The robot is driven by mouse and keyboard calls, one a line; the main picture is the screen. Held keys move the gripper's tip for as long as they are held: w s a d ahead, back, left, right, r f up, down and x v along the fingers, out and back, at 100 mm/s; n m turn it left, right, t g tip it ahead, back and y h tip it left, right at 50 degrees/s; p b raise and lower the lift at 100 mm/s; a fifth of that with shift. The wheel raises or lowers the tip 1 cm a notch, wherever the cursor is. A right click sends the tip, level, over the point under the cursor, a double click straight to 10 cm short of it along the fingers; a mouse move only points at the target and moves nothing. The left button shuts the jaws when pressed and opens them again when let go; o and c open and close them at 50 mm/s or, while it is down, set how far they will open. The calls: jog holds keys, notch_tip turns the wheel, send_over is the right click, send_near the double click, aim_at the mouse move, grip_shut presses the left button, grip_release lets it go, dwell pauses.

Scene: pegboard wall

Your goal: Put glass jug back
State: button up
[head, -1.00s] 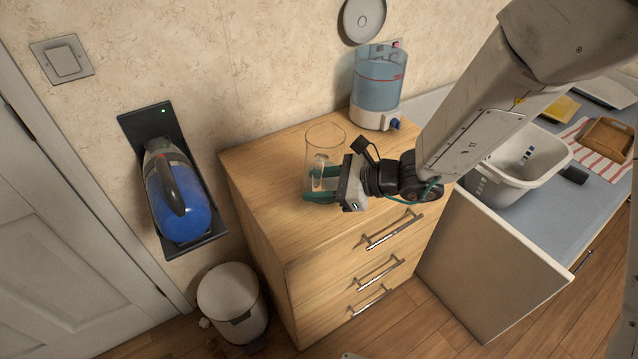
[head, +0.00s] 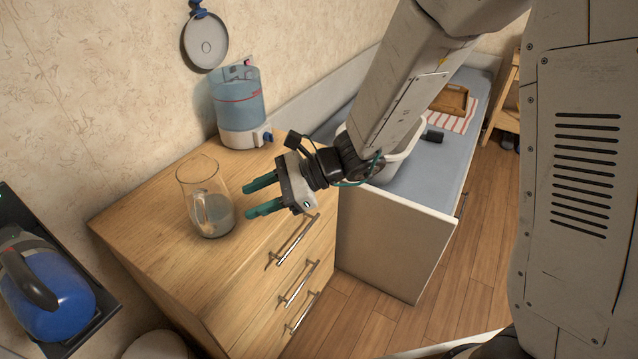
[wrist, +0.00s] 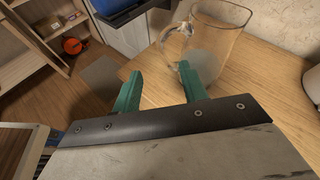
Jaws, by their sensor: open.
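The glass jug (head: 207,200) stands upright on top of the wooden drawer cabinet (head: 150,215) in the head view, with some greyish content in its lower part. It is clear glass with a handle. In the wrist view the jug (wrist: 215,45) stands just beyond the fingertips, its handle at the left. My gripper (head: 247,198) is open and empty, with its green fingers pointing at the jug from the right. The fingers are apart from the jug in the head view. In the wrist view my gripper (wrist: 158,80) has nothing between its fingers.
A water dispenser (head: 240,105) stands at the cabinet's back corner. A grey-blue counter (head: 420,175) with a white basin (head: 408,158) adjoins on the right. The cabinet top left of the jug is clear.

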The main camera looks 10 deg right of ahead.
jog(key=s+d+r+n+g+h, duration=0.2)
jog(key=s+d+r+n+h, duration=0.2)
jog(key=s+d+r+n, duration=0.45)
jog(key=s+d+r+n+t+h, duration=0.1)
jog(key=s+d+r+n+h, duration=0.1)
jog(key=d, duration=0.9)
jog(key=s+d+r+n+t+h, duration=0.2)
jog(key=s+d+r+n+h, duration=0.1)
jog(key=s+d+n+h, duration=0.2)
jog(key=s+d+h, duration=0.2)
jog(key=s+d, duration=0.2)
jog(key=d, duration=0.2)
jog(key=shift+t+h, duration=0.3)
jog(key=shift+a, duration=0.1)
